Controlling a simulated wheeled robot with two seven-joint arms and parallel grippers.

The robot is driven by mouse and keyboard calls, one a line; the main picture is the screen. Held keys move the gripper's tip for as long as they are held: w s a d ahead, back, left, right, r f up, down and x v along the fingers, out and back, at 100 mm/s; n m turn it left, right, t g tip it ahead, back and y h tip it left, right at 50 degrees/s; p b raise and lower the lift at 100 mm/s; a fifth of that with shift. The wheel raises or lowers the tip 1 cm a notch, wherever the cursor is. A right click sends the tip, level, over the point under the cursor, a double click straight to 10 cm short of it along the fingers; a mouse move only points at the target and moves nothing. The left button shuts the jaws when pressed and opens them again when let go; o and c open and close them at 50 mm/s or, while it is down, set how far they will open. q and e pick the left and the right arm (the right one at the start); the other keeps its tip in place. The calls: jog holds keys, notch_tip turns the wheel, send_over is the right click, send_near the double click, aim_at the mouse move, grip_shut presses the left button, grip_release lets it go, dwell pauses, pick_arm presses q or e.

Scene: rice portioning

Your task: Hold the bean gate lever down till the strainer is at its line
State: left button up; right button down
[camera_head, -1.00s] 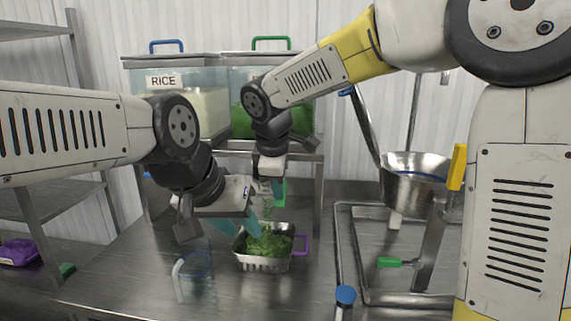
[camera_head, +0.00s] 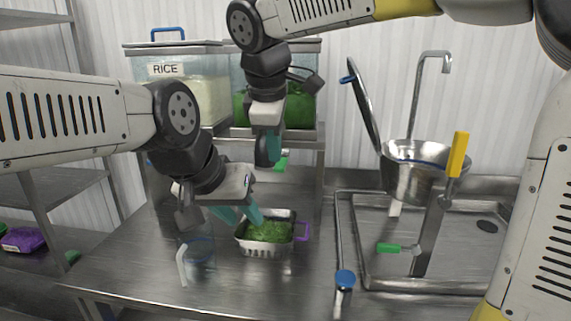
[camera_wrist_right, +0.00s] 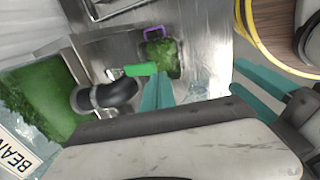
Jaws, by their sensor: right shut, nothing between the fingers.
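The strainer (camera_head: 266,248), a metal tub with a purple handle, stands on the counter under the bean gate. Green beans fill it to near its rim; I cannot make out a line. The bean bin (camera_head: 308,62) stands on the shelf. Its green gate lever (camera_head: 282,163) shows below the bin and also in the right wrist view (camera_wrist_right: 140,70). No falling beans are visible. My right gripper (camera_head: 274,146) is shut and empty, just above the lever; I cannot tell if they touch. My left gripper (camera_head: 240,218) is open at the strainer's left edge.
A rice bin (camera_head: 207,95) stands left of the bean bin. A clear jug (camera_head: 198,258) stands under my left gripper. At right are a sink (camera_head: 450,285), a metal pot (camera_head: 405,178) with a yellow handle, and another green lever (camera_head: 388,248). The front counter is clear.

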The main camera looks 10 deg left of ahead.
jog(key=shift+s+v, duration=0.25)
jog(key=shift+v, duration=1.1)
jog(key=shift+f, duration=0.1)
